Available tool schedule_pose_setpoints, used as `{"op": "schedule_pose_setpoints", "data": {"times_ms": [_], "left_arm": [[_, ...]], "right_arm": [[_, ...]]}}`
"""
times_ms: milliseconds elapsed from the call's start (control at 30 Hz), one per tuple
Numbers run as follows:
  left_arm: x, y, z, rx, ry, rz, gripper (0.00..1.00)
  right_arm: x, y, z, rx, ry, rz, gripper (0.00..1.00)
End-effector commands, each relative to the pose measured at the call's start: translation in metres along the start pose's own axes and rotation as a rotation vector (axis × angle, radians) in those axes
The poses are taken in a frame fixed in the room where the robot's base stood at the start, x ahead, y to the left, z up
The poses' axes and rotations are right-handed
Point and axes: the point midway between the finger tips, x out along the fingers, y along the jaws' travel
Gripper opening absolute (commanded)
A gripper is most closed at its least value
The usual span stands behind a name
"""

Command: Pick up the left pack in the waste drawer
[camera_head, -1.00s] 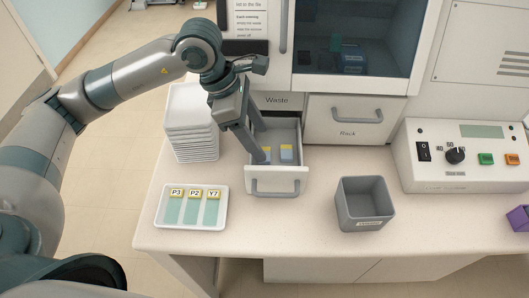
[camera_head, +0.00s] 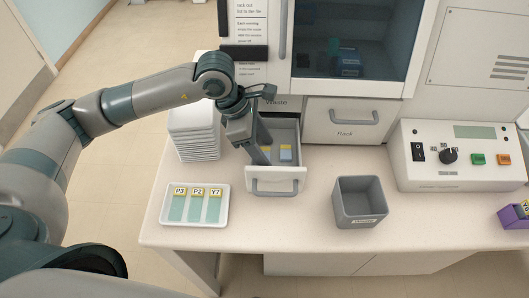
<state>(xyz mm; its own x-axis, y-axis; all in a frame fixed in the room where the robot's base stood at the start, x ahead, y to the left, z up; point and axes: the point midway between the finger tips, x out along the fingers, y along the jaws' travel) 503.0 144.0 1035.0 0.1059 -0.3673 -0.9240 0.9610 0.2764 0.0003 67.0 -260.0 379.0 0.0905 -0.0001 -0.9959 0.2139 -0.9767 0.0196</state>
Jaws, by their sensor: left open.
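The waste drawer (camera_head: 276,178) is pulled open below the "Waste" label. The right pack (camera_head: 286,153) shows clearly. The left pack (camera_head: 267,150) is partly hidden by my left gripper. My left gripper (camera_head: 264,160) reaches down into the drawer with its fingers at the left pack. It is open, and I cannot tell whether the fingers touch the pack. My right gripper is not in view.
A white tray (camera_head: 195,221) with slides marked P3, P2 and Y7 lies front left. Stacked white trays (camera_head: 193,140) stand left of the drawer. A grey bin (camera_head: 359,202) stands to the right, before the closed Rack drawer (camera_head: 341,120). A control box (camera_head: 457,174) and purple holder (camera_head: 514,218) are farther right.

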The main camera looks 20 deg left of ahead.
Motion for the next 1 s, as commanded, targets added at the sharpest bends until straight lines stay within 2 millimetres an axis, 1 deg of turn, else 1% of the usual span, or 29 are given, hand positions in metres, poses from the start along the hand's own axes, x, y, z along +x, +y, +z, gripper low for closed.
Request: {"op": "schedule_pose_setpoints", "data": {"times_ms": [233,267,300,367,400,433,767,867,1000], "left_arm": [[0.0,0.0,0.0,0.0,0.0,0.0,0.58],[0.0,0.0,0.0,0.0,0.0,0.0,0.53],[0.0,0.0,0.0,0.0,0.0,0.0,0.43],[0.0,0.0,0.0,0.0,0.0,0.0,0.29],[0.0,0.0,0.0,0.0,0.0,0.0,0.2],[-0.001,0.0,0.0,0.0,0.0,0.0,0.14],[-0.002,0.0,0.001,0.0,-0.001,0.0,0.14],[-0.005,0.0,0.003,0.0,-0.002,0.001,0.13],[-0.017,0.001,0.008,0.003,-0.003,0.002,0.13]], "right_arm": [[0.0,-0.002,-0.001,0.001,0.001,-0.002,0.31],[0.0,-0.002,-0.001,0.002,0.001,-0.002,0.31],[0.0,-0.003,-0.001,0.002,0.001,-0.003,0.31],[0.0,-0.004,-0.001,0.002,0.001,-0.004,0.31],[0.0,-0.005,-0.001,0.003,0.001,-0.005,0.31],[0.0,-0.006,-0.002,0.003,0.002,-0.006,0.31],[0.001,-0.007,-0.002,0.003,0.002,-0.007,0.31],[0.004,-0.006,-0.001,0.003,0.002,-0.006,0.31],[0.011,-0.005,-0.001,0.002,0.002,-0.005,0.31]]}}
